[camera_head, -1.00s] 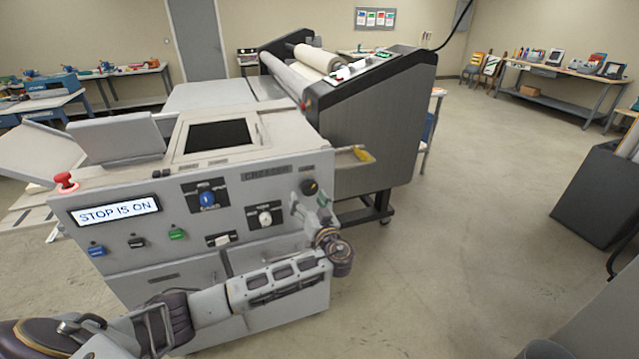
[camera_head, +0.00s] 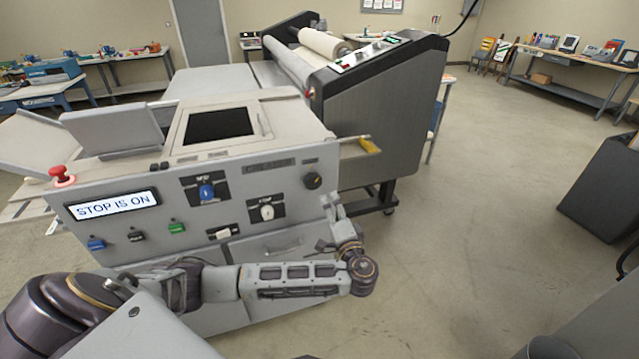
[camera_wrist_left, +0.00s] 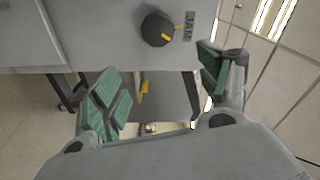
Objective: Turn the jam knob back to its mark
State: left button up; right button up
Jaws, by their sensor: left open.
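The jam knob (camera_head: 313,181) is a round black knob at the upper right of the grey control panel. In the left wrist view the knob (camera_wrist_left: 158,29) shows a yellow pointer line, turned away from the yellow mark (camera_wrist_left: 178,27) on the panel beside the JAM label (camera_wrist_left: 187,27). My left gripper (camera_head: 331,207) is just below and right of the knob, near the panel's right edge. In the left wrist view its green-padded fingers (camera_wrist_left: 160,82) are spread and empty, with the knob beyond them and not touched. My right gripper is not in view.
The panel's display (camera_head: 113,205) reads STOP IS ON. A red stop button (camera_head: 62,175), a blue dial (camera_head: 207,191) and a white dial (camera_head: 267,211) are on the console. The black laminator (camera_head: 375,120) stands behind.

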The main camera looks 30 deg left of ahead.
aim_at(315, 184)
pick_arm(q)
jog(key=shift+s+a+f+m+g+y, duration=0.1)
jog(key=shift+s+a+m+g+y, duration=0.1)
jog(key=shift+m, duration=1.3)
jog(key=shift+s+a+r+m+g+y, duration=0.1)
jog(key=shift+s+a+m+g, duration=0.1)
jog(key=shift+m, duration=1.3)
jog(key=shift+s+a+f+m+g+y, duration=0.1)
jog(key=shift+s+m, duration=0.1)
jog(key=shift+m, duration=1.3)
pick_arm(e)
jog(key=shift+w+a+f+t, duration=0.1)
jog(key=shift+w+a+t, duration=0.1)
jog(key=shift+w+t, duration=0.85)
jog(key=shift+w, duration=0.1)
pick_arm(q)
jog(key=shift+w, duration=0.1)
jog(key=shift+p+x, duration=1.25)
jog(key=shift+x, duration=5.6)
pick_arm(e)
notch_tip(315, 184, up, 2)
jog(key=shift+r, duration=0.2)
pick_arm(q)
jog(key=shift+c, duration=0.4)
jog(key=c, duration=0.9)
